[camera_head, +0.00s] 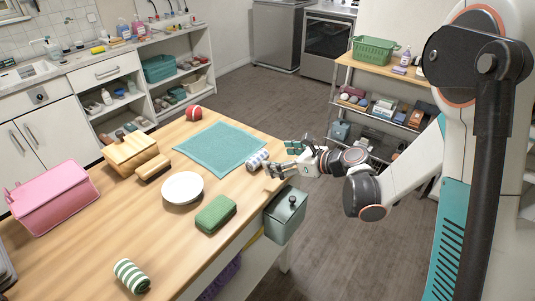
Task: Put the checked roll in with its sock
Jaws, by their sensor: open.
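The checked roll (257,159), pale with dark marks, lies on the wooden table (110,225) near its right edge, beside the lower right corner of a teal cloth. My gripper (281,157) is open just to the right of the roll, its fingers pointing left toward it; I cannot tell whether they touch it. A green-and-white striped roll (131,276) lies at the table's front, and a red roll (194,113) sits at the back. I cannot make out a loose checked sock. A grey-green lidded box (286,215) is at the table's right side; its inside is hidden.
The teal cloth (221,147) lies flat. A shelf rack (350,85) with a green basket (373,50) stands behind my arm. The front middle of the table is clear.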

